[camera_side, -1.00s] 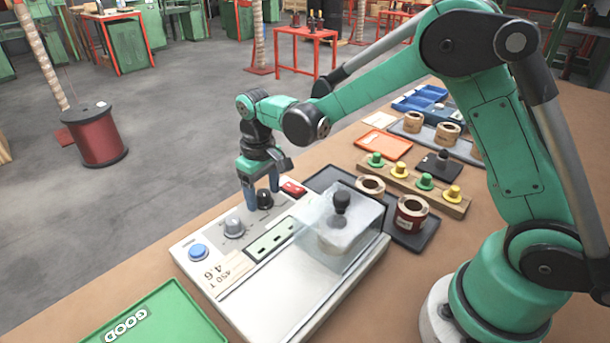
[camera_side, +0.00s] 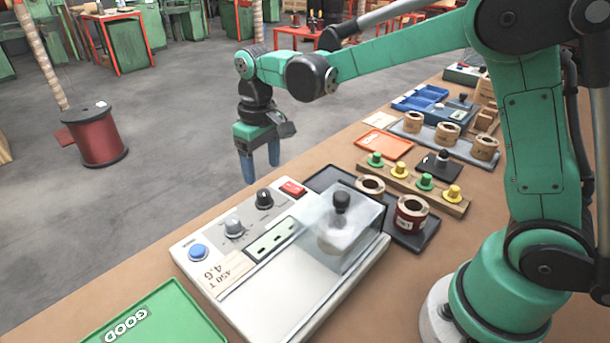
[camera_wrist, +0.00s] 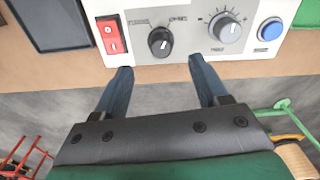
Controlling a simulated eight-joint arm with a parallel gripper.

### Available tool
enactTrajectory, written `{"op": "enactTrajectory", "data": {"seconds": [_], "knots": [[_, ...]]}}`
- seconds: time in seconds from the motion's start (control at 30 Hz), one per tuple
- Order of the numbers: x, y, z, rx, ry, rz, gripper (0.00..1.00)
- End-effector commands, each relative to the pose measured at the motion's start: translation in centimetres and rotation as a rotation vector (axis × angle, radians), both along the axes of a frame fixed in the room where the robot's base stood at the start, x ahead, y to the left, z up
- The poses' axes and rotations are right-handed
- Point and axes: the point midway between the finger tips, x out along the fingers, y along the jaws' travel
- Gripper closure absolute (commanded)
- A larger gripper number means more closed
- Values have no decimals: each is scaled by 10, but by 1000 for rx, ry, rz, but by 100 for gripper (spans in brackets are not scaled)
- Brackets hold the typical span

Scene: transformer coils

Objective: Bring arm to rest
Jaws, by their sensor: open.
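My gripper (camera_side: 260,168) is open and empty. In the side view it hangs in the air above and behind the far edge of the grey test instrument (camera_side: 290,310), fingers pointing down. In the wrist view the two blue fingers (camera_wrist: 162,85) are spread apart below the instrument's panel, with nothing between them. The panel carries a black knob (camera_wrist: 160,42), a grey knob (camera_wrist: 226,29), a blue button (camera_wrist: 270,30) and a red switch (camera_wrist: 111,36). A clear cover (camera_side: 350,222) on the instrument stands over a coil-like part with a black knob.
A green GOOD tray (camera_side: 165,318) lies at the front left. A dark tray (camera_side: 325,180) with coils, a wooden rack (camera_side: 400,183) with green and yellow pegs, an orange tray (camera_side: 384,144) and blue bins (camera_side: 420,97) stand to the right. Open floor lies beyond the table edge.

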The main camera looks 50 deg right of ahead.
Motion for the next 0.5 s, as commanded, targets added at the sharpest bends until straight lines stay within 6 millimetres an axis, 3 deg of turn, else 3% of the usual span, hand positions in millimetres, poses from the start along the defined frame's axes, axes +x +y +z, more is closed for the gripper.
{"op": "enactTrajectory", "data": {"seconds": [0.3, 0.5], "knots": [[-51, -15, 43, 17, -242, -46, 33], [-90, -23, 49, 26, -418, -78, 33]]}}
